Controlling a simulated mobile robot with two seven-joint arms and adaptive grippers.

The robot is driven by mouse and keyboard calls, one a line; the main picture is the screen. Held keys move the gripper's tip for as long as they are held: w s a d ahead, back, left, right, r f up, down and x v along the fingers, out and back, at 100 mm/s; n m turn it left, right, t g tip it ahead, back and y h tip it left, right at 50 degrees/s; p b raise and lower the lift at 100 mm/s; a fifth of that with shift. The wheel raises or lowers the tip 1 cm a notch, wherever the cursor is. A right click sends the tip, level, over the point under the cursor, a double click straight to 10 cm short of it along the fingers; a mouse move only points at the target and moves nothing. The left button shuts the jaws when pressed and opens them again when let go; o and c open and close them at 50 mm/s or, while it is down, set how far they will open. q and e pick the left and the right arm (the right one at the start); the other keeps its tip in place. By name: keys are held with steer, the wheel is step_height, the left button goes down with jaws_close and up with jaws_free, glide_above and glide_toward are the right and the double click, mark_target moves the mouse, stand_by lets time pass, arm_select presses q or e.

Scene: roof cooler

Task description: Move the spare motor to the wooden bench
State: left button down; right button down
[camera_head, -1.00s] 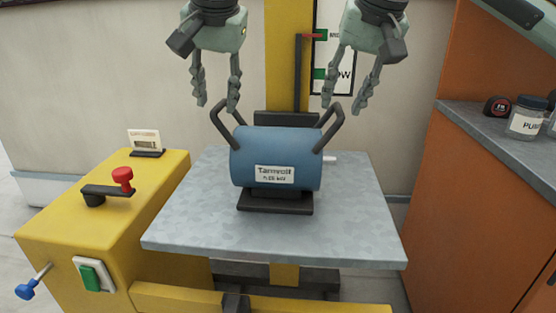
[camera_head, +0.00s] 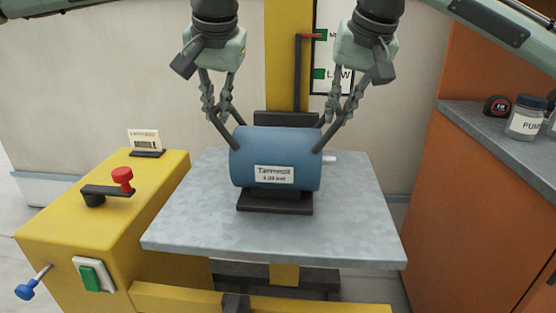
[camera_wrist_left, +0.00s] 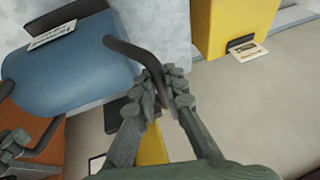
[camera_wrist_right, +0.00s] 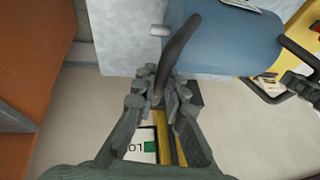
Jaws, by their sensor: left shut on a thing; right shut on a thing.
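The spare motor (camera_head: 270,150) is a blue cylinder with a white label, a dark base and a dark bar handle at each end. It sits on a grey metal platform (camera_head: 350,222). My left gripper (camera_head: 218,110) is shut on the motor's left handle; this handle shows in the left wrist view (camera_wrist_left: 132,52). My right gripper (camera_head: 343,112) is shut on the right handle, which also shows in the right wrist view (camera_wrist_right: 178,48). The wooden bench cannot be identified for certain in these views.
A yellow housing (camera_head: 110,215) with a red knob (camera_head: 122,178), a green switch (camera_head: 92,275) and a blue-tipped lever (camera_head: 27,290) stands at the left. An orange-brown cabinet (camera_head: 465,210) with a grey top holds a jar (camera_head: 524,120) and a tape measure (camera_head: 497,106). A yellow mast (camera_head: 288,60) rises behind.

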stand_by(0.4)
arm_select(q)
steer(key=shift+w+a+r, duration=0.1)
steer(key=shift+w+r, duration=0.05)
steer(key=shift+r, duration=0.2)
arm_select(e)
steer(key=shift+w+r, duration=0.15)
steer(key=shift+r, duration=0.2)
